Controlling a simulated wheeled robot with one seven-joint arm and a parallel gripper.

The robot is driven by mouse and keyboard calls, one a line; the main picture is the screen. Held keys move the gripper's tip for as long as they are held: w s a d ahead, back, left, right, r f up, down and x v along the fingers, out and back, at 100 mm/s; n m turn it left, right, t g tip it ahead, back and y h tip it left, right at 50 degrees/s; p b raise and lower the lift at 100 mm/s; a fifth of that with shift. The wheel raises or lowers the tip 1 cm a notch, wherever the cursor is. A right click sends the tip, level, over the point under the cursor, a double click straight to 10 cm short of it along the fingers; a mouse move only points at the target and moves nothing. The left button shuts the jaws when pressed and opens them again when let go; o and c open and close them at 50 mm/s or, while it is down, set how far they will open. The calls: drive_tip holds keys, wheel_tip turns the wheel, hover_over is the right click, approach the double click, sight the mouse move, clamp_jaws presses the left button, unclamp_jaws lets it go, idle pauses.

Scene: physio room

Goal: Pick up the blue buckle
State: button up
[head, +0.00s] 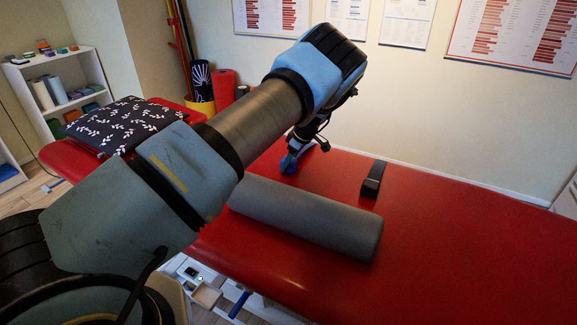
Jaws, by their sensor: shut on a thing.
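My gripper points down and is shut on the buckle. My wrist and the fingers partly hide the hold, and the picture is too small to show how the buckle sits between the fingers. I cannot tell whether the buckle still touches the table.
A grey bolster (305,215) lies on the red table (440,240), in front of my gripper. A black strap-like object (374,180) lies to the right. A patterned dark pillow (122,125) is at the left. The table's right part is clear.

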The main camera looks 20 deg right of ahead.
clamp_jaws()
drive_tip(key=shift+r, duration=0.15)
